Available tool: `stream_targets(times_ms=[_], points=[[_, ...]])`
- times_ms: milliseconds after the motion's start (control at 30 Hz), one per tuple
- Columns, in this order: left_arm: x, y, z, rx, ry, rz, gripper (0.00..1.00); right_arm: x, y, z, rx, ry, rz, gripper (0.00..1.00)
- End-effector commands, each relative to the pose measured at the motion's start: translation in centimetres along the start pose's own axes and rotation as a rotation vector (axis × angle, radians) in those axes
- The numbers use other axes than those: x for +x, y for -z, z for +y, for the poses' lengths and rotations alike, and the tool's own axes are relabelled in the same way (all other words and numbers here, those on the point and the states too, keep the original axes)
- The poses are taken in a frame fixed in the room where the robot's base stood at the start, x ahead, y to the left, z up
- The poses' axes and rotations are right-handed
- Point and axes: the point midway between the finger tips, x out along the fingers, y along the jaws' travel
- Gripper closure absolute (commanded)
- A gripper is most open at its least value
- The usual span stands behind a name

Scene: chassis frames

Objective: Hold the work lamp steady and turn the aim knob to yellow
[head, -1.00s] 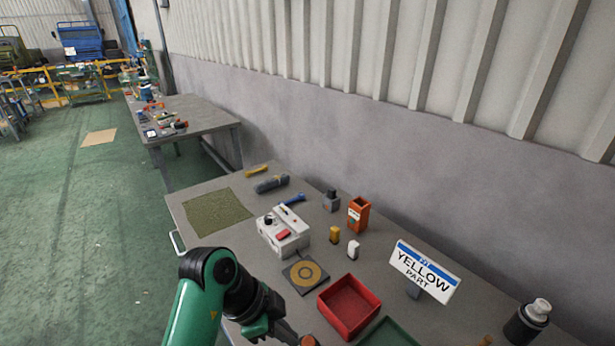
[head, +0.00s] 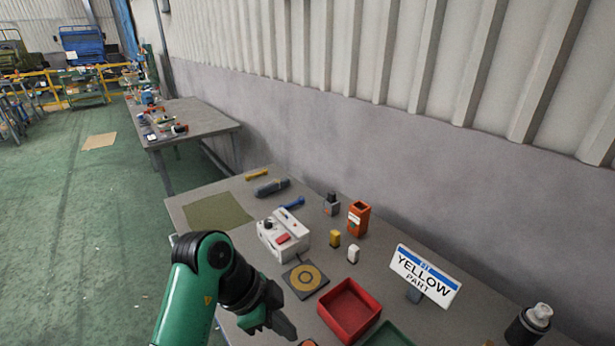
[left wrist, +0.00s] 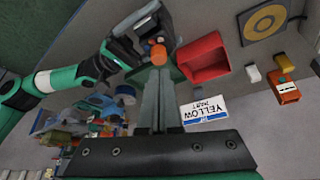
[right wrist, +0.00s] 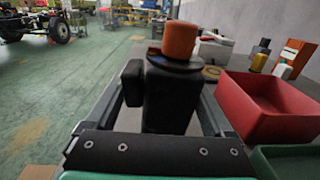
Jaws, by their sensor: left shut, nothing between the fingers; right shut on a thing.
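The work lamp (right wrist: 170,100) is a black cylinder with a side block and an orange aim knob (right wrist: 180,40) on top. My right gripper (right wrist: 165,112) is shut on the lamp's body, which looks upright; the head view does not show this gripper. My left gripper (head: 291,334) is shut and empty near the bottom edge of the head view. In the left wrist view its closed fingertips (left wrist: 157,72) point at the orange knob (left wrist: 158,54), with no grip on it. A sign (head: 425,276) reads "YELLOW PART". I cannot make out knob markings.
A red tray (head: 350,309) and a green tray (head: 388,336) lie right of my left gripper. A white box (head: 283,234), a pad with a yellow ring (head: 305,278), small blocks and an orange holder (head: 358,218) stand farther back. A spray can (head: 529,324) is at right.

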Motion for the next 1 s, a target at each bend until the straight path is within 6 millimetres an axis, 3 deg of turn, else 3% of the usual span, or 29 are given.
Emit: stream_targets(times_ms=[400,1000], points=[[4.6,-2.5,0.0,-0.001,0.0,0.0,1.0,0.0,-0.1,0.0,0.0,0.0,-0.001,0.91],[5.0,-2.6,0.0,0.0,0.0,0.0,1.0,0.0,0.0,0.0,0.0,0.0,-0.001,0.91]])
